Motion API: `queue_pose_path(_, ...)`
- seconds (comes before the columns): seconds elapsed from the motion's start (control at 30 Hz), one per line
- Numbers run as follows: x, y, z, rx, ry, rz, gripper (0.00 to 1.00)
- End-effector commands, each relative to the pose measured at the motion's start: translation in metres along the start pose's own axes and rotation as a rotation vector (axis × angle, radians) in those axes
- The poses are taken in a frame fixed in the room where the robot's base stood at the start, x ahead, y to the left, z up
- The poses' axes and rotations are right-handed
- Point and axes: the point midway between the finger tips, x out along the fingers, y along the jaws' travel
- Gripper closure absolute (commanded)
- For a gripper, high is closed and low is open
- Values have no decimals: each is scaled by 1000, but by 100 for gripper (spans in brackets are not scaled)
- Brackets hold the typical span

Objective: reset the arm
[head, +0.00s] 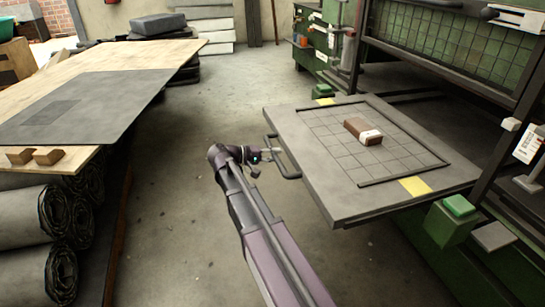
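My arm, purple and dark grey, reaches up from the bottom middle of the head view. Its far end bends to the right, and my gripper (272,153) is small and dark there, beside the left edge of a grey board (330,199). It overlaps in view with a dark handle (287,172) on that edge; I cannot tell whether they touch. The fingers are too small to show whether they are open or shut. I see nothing clearly held.
A brown block (357,127) with a white label (370,136) lies on the board's grid. Left, a wooden table (150,54) bears a dark sheet (95,98) and small wooden blocks (48,156), above dark rolls (30,225). Green machinery (440,45) stands right. Floor between is clear.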

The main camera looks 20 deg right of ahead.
Motion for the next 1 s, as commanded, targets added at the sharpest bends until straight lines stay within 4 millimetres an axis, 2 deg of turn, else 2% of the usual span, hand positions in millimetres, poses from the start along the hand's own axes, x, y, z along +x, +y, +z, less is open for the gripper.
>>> queue_pose_path(0.03,1,0,-2,0,-2,0,49)
queue_pose_path(0.07,2,1,-1,0,-4,1,41)
queue_pose_path(0.1,2,1,-1,1,-5,1,38)
queue_pose_path(0.67,4,2,3,0,-11,-2,38)
queue_pose_path(1.0,-2,5,21,-29,-12,-74,38)
